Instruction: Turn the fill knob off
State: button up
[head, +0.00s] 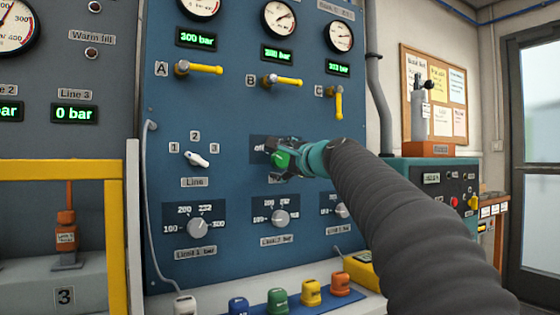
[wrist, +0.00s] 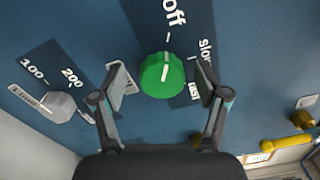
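The green fill knob (wrist: 162,76) sits on the blue panel, in the middle of the wrist view. Its white line runs toward the tick under the "off" label (wrist: 174,12). The "slow" label (wrist: 207,52) is to its right, and a label below that is partly hidden by a finger. My gripper (wrist: 160,86) is open, one finger on each side of the knob, with a visible gap on both sides. In the head view the green knob (head: 280,160) shows partly behind my gripper (head: 284,158).
The line selector (head: 197,160) is left of my gripper. Limit knobs (head: 199,228) sit below, and yellow valve levers A, B and C (head: 285,81) above. Coloured blocks (head: 277,300) stand on the ledge. A grey hose (head: 153,210) hangs at the panel's left.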

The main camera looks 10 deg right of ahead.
jog(key=shift+s+d+r, duration=0.1)
jog(key=shift+s+d, duration=0.1)
jog(key=shift+s, duration=0.2)
jog(key=v, duration=1.1)
jog(key=shift+s, duration=0.1)
